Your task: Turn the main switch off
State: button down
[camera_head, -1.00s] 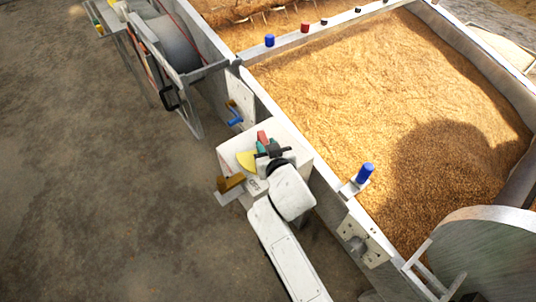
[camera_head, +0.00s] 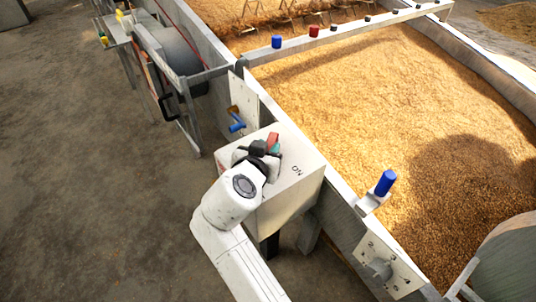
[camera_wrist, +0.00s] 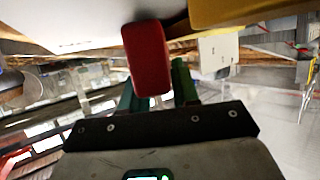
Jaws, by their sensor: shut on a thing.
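The main switch is on a pale box (camera_head: 290,195) on the side of the grain bed. An ON mark shows on its top to the right of my gripper. Its red handle (camera_head: 273,138) sticks up at my gripper (camera_head: 268,148); the handle also shows large in the wrist view (camera_wrist: 148,58). My gripper's green fingers are shut on the red handle. My wrist covers the left part of the box top, so any OFF mark is hidden. A yellow part (camera_wrist: 235,10) shows at the top of the wrist view.
A small panel with a blue lever (camera_head: 237,127) stands behind the box. Grain (camera_head: 370,90) fills the bed. The floor at left is clear.

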jog(key=shift+f, duration=0.15)
dwell(0.3)
jog(key=c, duration=0.9)
grip_release()
jog(key=shift+a, duration=0.1)
jog(key=p+v, duration=0.2)
jog(key=v, duration=0.9)
jog(key=shift+w, duration=0.1)
jog(key=shift+c, duration=0.4)
